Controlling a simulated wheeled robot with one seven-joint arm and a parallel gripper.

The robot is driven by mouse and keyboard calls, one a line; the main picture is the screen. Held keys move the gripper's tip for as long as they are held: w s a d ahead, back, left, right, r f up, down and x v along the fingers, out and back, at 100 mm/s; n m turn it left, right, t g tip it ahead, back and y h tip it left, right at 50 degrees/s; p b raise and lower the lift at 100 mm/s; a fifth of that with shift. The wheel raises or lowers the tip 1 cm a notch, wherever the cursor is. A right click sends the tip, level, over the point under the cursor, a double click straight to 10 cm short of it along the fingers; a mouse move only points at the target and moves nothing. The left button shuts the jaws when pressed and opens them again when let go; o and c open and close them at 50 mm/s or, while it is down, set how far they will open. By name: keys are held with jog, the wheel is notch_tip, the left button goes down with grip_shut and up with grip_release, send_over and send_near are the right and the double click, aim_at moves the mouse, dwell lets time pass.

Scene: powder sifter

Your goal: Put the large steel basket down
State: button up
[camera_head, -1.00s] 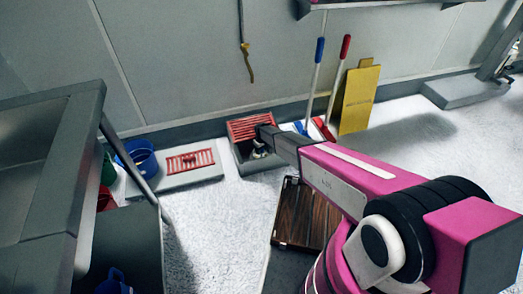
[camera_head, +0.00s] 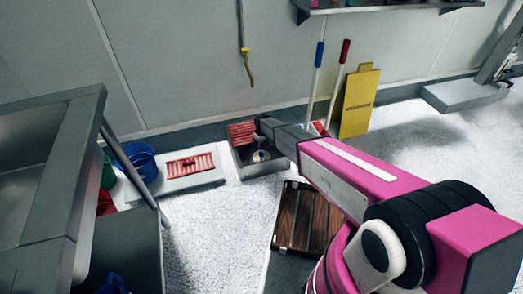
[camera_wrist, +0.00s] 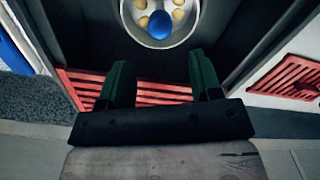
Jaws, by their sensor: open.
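A round steel basket (camera_wrist: 131,29) shows at the top of the wrist view, its upper part cut off. It holds a blue ball and several pale yellow balls. In the head view the basket (camera_head: 261,156) is small and sits inside a grey open box (camera_head: 240,166) by the wall. My gripper (camera_wrist: 161,78) is open and empty, its two dark green fingers apart. It is clear of the basket, with a gap between the fingertips and the rim. In the head view my gripper (camera_head: 263,127) is above the box; its fingers are hard to make out.
A red grate (camera_head: 241,133) lies at the back of the box. Left of it is a grey slab with another red grate (camera_head: 191,164). Brushes and a yellow sign (camera_head: 359,102) lean on the wall at right. A wooden-slatted platform (camera_head: 306,218) lies in front.

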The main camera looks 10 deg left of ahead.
jog(key=s+d+r+m, duration=0.2)
jog(key=s+d+r, duration=0.2)
jog(key=d+r, duration=0.7)
jog(key=s+d+r+m, duration=0.35)
jog(key=d+r, duration=0.55)
jog(key=d, duration=0.4)
jog(key=s+d+r+m, duration=0.5)
jog(key=s+d+r, duration=1.1)
jog(key=d, duration=0.4)
jog(key=shift+s+d, duration=0.2)
jog(key=shift+s, duration=0.4)
